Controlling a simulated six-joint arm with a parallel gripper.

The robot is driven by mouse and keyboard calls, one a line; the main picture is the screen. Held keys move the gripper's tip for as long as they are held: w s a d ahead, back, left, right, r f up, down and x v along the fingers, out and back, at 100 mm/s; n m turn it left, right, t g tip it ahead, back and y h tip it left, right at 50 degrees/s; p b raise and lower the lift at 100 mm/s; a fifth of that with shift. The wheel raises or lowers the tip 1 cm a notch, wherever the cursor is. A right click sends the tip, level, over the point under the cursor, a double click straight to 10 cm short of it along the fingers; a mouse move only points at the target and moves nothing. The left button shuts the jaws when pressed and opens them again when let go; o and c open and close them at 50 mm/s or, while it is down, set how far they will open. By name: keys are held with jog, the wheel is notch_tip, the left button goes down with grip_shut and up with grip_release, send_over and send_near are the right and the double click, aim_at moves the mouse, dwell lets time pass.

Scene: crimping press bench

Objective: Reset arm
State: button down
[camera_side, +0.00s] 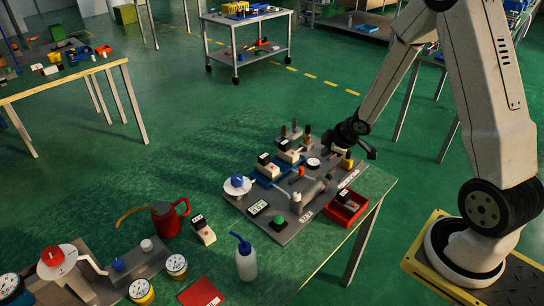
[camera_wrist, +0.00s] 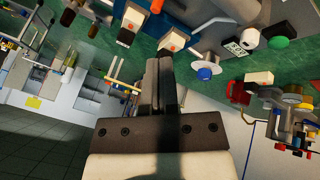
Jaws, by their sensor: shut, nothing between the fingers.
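My gripper (camera_wrist: 158,75) shows in the wrist view with its two dark fingers together and nothing between them. In the side view my gripper (camera_side: 352,138) is dark and hangs over the back right part of the crimping press bench plate (camera_side: 315,212). Whether it touches anything there cannot be told. The grey plate carries a white disc with a blue knob (camera_side: 237,183), a green button (camera_side: 280,219), a small display (camera_side: 258,208) and white-and-orange blocks (camera_side: 289,153). In the wrist view the blue knob (camera_wrist: 205,73) and green button (camera_wrist: 277,42) are at the upper right.
A red bin (camera_side: 345,207) sits at the plate's right edge, near the table edge. A white bottle with a blue cap (camera_side: 245,259), a red can (camera_side: 169,217) and several small jars stand at the front left. Bare green tabletop (camera_side: 190,165) lies left of the plate.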

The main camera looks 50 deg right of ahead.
jog(key=s+a+r+m+g, duration=0.2)
jog(key=s+a+r+m, duration=0.1)
jog(key=a, duration=0.4)
jog(key=s+a+r+m+g, duration=0.1)
jog(key=s+a+r+m, duration=0.3)
jog(key=s+a, duration=0.3)
jog(key=shift+s+a+r+g+y, duration=0.3)
jog(key=shift+s+r+g, duration=0.1)
jog(key=shift+s+r, duration=0.4)
jog(key=c, duration=1.2)
grip_release()
jog(key=o, duration=0.7)
jog(key=shift+w, duration=0.2)
jog(key=shift+c, duration=0.2)
jog(key=m+g, duration=0.3)
jog(key=m, duration=0.9)
send_over(302, 167)
jog(key=f, duration=1.3)
jog(key=shift+s+a+f, duration=0.1)
jog(key=shift+a+f, duration=0.2)
jog(key=shift+a, duration=0.05)
jog(key=shift+d+f+m, duration=0.3)
